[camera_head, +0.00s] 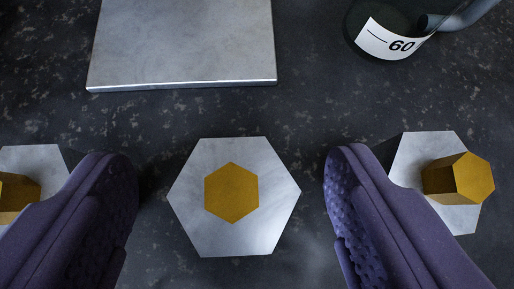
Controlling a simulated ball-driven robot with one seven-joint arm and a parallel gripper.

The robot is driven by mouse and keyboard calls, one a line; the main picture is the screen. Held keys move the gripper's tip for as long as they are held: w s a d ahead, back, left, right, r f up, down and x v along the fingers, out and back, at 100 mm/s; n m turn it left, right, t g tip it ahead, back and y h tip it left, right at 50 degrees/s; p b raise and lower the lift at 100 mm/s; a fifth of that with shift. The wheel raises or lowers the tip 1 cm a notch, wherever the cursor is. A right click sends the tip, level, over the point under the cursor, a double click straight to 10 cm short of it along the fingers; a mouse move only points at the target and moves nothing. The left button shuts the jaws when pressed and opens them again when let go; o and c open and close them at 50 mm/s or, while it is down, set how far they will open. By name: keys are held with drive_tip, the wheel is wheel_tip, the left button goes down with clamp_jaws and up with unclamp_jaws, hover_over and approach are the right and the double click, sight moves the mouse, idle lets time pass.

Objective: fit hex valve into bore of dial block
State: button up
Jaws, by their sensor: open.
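My gripper (232,170) is open, with one purple padded finger at each side of a hexagonal piece. This hexagonal piece (208,218) is grey metal with a yellow hexagonal centre, seen from straight above. It lies between the fingers with gaps on both sides, and neither finger appears to touch it. It looks like a hex valve. I cannot tell whether the yellow centre stands up from it. No bore shows clearly, and I cannot tell for sure which thing is the dial block.
A similar grey hexagonal piece with a yellow hexagonal post (466,178) stands at the right, partly behind the right finger. Another (34,160) is at the left edge, partly hidden. A flat metal plate (182,45) lies behind. A dark round object marked 60 (390,42) is at top right.

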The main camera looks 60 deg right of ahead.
sight(232, 157)
drive_tip(key=b+x, duration=0.1)
drive_tip(key=x, duration=0.2)
drive_tip(key=shift+w+d+f, duration=0.1)
drive_tip(key=shift+d+f, duration=0.05)
drive_tip(key=shift+f, duration=0.2)
drive_tip(key=shift+r, duration=0.1)
